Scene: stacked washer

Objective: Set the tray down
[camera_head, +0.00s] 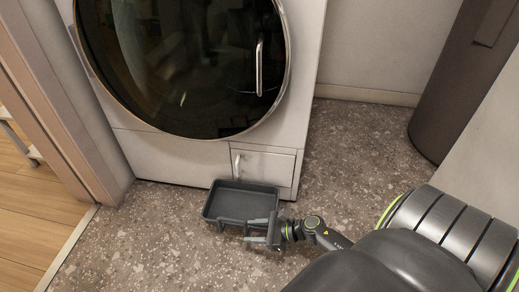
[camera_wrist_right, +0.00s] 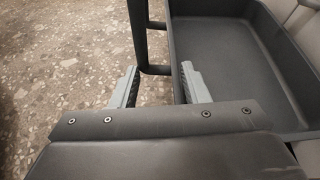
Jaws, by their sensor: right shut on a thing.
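The tray (camera_head: 241,205) is a dark grey, shallow, empty rectangular box in front of the washer's lower right corner, at or close above the floor; I cannot tell whether it touches. It appears roughly level. My right gripper (camera_head: 260,236) is at the tray's near side, shut on its handle. My left gripper is out of view.
The white washer (camera_head: 165,160) with its round dark door stands behind the tray, its small lower hatch (camera_head: 265,165) shut. Speckled floor (camera_head: 150,250) is free to the left and front. A door frame (camera_head: 60,100) is at left, a dark cylinder (camera_head: 465,80) at right.

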